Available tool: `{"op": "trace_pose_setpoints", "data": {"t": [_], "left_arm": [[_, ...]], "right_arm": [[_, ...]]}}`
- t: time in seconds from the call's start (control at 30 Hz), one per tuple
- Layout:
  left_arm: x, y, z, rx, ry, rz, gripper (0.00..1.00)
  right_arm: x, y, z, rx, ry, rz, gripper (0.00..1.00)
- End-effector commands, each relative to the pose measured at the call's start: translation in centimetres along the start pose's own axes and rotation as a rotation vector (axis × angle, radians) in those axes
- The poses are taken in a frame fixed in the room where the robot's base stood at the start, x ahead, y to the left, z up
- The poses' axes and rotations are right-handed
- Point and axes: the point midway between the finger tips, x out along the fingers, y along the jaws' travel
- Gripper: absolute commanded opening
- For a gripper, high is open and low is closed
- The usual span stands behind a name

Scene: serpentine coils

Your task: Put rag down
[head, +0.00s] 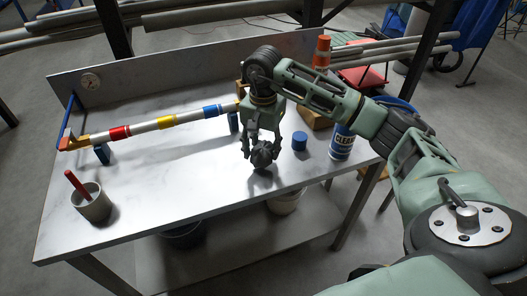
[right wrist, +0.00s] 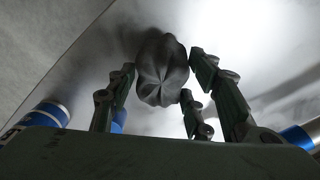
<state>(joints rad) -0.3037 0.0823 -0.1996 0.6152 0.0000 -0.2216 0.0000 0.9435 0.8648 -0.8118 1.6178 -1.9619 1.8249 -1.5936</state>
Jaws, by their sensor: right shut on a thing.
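The rag (head: 262,157) is a dark grey crumpled bundle. My right gripper (head: 262,146) is shut on it, pointing down just above the front part of the metal table (head: 208,180). In the right wrist view the rag (right wrist: 162,68) sits between the fingers of the gripper (right wrist: 165,85), with the bright table top behind it. I cannot tell for sure whether the rag touches the table. My left gripper is not in view.
A cleaner can (head: 342,141) and a blue cap (head: 299,141) stand right of the rag. A banded pipe (head: 150,127) on blue supports lies behind to the left. A cup with a red-handled tool (head: 92,205) stands at front left. The table's middle left is clear.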

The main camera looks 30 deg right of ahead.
Motion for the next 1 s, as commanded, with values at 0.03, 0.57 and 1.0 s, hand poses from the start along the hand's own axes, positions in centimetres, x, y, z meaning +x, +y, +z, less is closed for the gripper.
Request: {"op": "trace_pose_setpoints", "data": {"t": [0.03,0.57,1.0], "left_arm": [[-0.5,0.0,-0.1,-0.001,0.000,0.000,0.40],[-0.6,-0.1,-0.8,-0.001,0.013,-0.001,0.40],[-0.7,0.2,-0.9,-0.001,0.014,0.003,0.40]], "right_arm": [[0.8,0.1,0.1,0.000,-0.004,0.005,0.22],[3.3,0.1,0.0,-0.001,0.000,0.000,0.22],[3.2,0.1,0.0,-0.001,0.000,0.000,0.66]]}}
